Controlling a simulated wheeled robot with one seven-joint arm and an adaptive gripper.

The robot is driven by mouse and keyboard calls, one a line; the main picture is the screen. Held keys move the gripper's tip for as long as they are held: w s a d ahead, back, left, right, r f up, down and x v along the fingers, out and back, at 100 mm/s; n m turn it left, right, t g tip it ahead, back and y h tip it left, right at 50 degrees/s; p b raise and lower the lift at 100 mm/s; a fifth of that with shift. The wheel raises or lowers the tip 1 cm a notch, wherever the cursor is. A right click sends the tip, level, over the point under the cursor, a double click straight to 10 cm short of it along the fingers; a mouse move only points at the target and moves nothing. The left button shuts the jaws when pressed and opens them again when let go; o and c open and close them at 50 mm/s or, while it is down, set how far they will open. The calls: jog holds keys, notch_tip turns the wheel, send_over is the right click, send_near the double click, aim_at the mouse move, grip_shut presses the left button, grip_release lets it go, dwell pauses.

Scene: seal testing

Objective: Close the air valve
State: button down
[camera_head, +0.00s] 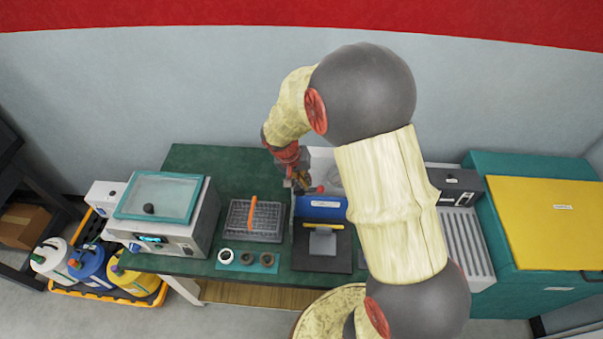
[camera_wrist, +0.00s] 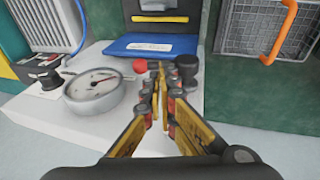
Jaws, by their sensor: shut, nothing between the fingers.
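My gripper (camera_wrist: 157,72) is shut and empty, with its fingertips together. In the wrist view the tips lie over a white panel, between a small red knob (camera_wrist: 140,66) to their left and a black knob (camera_wrist: 187,70) to their right. They look very close to both knobs; I cannot tell whether they touch. Neither knob carries a readable label, so which is the air valve is unclear. In the head view my gripper (camera_head: 299,182) is at the back of the bench, and the red knob (camera_head: 320,189) shows just right of it.
A round pressure gauge (camera_wrist: 95,92) sits on the panel left of my gripper. A blue part (camera_wrist: 150,45) stands beyond the panel. A wire basket (camera_head: 237,220) with an orange handle is nearby. A teal-lidded bath (camera_head: 160,190) stands left; a yellow-lidded box (camera_head: 548,220) stands right.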

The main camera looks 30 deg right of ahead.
aim_at(313, 189)
jog(key=x, duration=0.3)
jog(key=shift+f, duration=0.2)
jog(key=shift+s+d+f+b, duration=0.2)
jog(key=shift+d+f+b, duration=0.15)
jog(key=shift+b, duration=0.65)
jog(key=shift+s+d+y, duration=0.1)
jog(key=shift+s+y, duration=0.05)
jog(key=shift+y, duration=0.25)
jog(key=shift+d+f+t+b, duration=0.15)
jog(key=shift+f+t+b, duration=0.15)
jog(key=shift+b, duration=0.15)
jog(key=shift+r, duration=0.15)
